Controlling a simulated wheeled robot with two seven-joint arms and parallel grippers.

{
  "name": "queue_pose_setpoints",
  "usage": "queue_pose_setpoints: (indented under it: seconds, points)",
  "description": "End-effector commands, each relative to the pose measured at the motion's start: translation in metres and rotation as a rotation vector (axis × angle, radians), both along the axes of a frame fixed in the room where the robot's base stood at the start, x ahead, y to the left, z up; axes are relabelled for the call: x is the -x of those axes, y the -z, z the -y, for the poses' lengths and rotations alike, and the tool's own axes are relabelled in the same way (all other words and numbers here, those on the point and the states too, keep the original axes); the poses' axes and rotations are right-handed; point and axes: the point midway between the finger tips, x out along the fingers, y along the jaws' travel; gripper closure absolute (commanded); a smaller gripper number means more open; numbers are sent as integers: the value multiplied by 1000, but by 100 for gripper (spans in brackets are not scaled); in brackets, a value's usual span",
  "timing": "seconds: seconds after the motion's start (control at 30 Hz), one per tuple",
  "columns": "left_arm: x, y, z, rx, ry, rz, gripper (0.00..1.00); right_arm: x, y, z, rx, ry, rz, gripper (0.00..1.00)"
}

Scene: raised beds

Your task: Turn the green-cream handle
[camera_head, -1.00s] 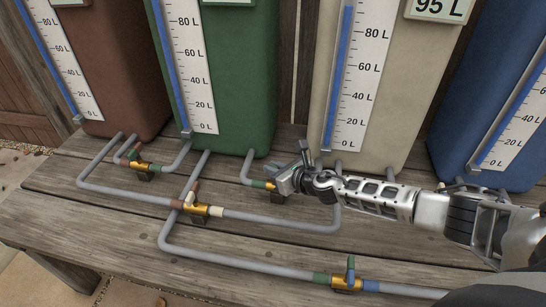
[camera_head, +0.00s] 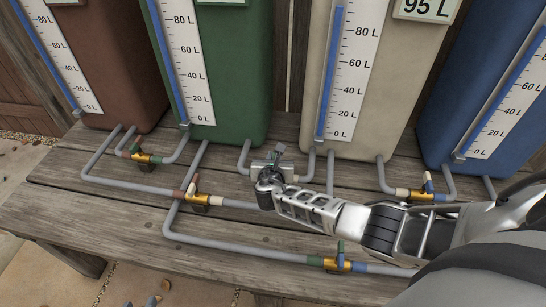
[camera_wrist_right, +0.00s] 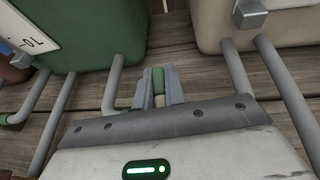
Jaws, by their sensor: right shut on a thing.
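The green-cream handle (camera_wrist_right: 158,88) shows in the right wrist view, green at its far end and cream nearer me. It stands between the two grey fingers of my right gripper (camera_wrist_right: 158,92), which are shut on it. In the head view my right gripper (camera_head: 273,163) is at the pipe between the green tank (camera_head: 228,100) and the cream tank (camera_head: 385,90). It hides the valve body there. My left gripper is not in view.
Other valves stand nearby: red-green (camera_head: 145,158), red-cream (camera_head: 203,199), cream-blue (camera_head: 420,194) and green-blue (camera_head: 338,263). Grey pipes (camera_head: 230,248) run low over the wooden bench (camera_head: 90,215). The blue tank (camera_head: 455,125) stands at the right.

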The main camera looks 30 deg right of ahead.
Motion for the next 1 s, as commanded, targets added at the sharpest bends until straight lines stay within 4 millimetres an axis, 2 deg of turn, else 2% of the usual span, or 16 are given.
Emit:
queue_pose_setpoints:
  seconds: [0.3, 0.73, 0.77, 0.83, 1.0]
  points:
    - [0, 1, 1, 3, 1, -1, 66, 1, 0, 1, 0, 83, 0, 100]
    - [1, 0, 1, 4, 1, -3, 66, 1, 0, 2, 2, 92, 0, 100]
    - [1, 1, 1, 4, 1, -3, 66, 1, 0, 2, 2, 92, 0, 85]
    - [1, 1, 1, 4, 1, -3, 66, 1, 0, 2, 2, 92, 0, 66]
    - [1, 0, 1, 4, 1, -3, 66, 1, 0, 2, 1, 92, 1, 66]
